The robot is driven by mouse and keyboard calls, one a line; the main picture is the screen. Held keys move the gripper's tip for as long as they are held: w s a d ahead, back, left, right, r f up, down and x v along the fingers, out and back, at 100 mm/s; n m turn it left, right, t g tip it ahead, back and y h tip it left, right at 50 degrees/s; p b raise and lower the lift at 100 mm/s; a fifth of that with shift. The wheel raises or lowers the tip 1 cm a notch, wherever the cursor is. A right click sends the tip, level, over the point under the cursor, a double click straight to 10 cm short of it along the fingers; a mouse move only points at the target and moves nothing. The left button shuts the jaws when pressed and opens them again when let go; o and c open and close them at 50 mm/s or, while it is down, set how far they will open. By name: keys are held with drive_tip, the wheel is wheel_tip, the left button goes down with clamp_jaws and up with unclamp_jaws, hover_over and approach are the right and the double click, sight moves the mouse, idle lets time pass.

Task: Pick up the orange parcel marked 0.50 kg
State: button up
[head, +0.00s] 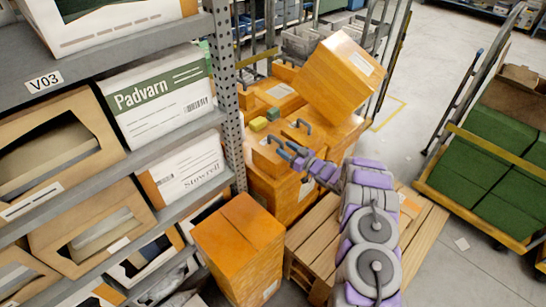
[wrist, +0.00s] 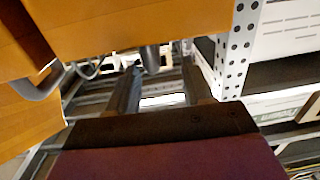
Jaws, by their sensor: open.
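Several orange parcels stand in a stack behind the rack. A tilted orange parcel (head: 340,78) with a white label rests on top, and a handled orange parcel (head: 268,158) is lower at the front. Another orange parcel (head: 238,240) stands on the floor. I cannot read a 0.50 kg mark on any of them. My gripper (head: 289,154) is beside the handled parcels, its jaws open and apparently empty. In the wrist view my gripper (wrist: 160,88) points past a close orange parcel (wrist: 130,25); a grey handle (wrist: 42,88) shows at the left.
A rack upright (head: 226,95) and shelves with white and brown boxes (head: 158,95) close off the left. A wooden pallet (head: 425,225) lies beneath my arm. A trolley with green crates (head: 490,150) is at right. Small yellow and green blocks (head: 259,124) lie on the stack.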

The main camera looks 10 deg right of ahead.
sight(278, 141)
drive_tip(key=shift+w+a+f, duration=0.1)
drive_tip(key=shift+w+a, duration=0.25)
drive_tip(key=shift+w, duration=0.25)
drive_tip(key=shift+w+d, duration=0.25)
drive_tip(key=shift+w, duration=0.35)
drive_tip(key=x, duration=0.2)
drive_tip(key=b+x, duration=0.1)
drive_tip(key=x, duration=0.2)
drive_tip(key=shift+a+r, duration=0.35)
drive_tip(key=shift+a, duration=0.15)
drive_tip(key=shift+d, duration=0.65)
drive_tip(key=shift+c, duration=2)
drive_tip(key=shift+a, duration=0.45)
clamp_jaws()
drive_tip(key=shift+d, duration=0.2)
